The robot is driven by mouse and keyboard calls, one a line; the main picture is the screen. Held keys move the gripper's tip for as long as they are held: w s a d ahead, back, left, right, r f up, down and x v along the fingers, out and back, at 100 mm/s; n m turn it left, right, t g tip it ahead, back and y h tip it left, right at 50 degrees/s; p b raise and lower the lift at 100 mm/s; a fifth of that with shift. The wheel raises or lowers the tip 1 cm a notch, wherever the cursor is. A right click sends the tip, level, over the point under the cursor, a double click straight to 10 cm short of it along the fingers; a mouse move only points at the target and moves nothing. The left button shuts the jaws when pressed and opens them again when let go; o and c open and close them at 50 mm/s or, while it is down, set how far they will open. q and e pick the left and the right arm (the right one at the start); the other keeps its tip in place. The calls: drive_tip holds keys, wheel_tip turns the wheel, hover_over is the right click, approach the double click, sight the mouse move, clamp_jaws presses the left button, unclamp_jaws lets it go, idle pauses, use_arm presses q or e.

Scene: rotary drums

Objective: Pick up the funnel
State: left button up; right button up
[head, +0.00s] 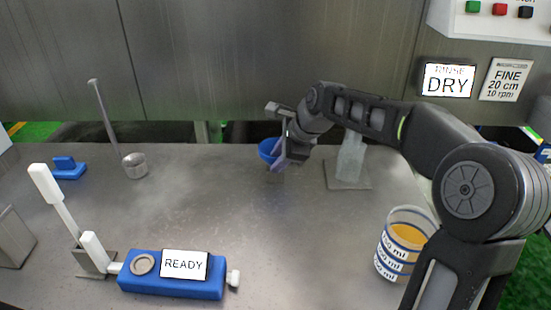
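A blue bowl-shaped piece (267,149), which looks like the funnel, is at the back middle of the steel table. My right gripper (279,152) reaches in from the right and overlaps its right side. The gripper and wrist hide part of the funnel. A purple-grey finger shows against the funnel's side. I cannot tell whether the fingers touch it or are closed on it. My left gripper is not in view.
A clear holder on a square base (348,178) stands under my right forearm. A beaker of orange liquid (404,244) is at right. A blue device reading READY (172,288), a ladle (134,166) and a blue block (68,168) are at left. The table middle is clear.

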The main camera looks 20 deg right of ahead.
drive_tip(key=shift+c, duration=0.4)
clamp_jaws()
idle(0.4)
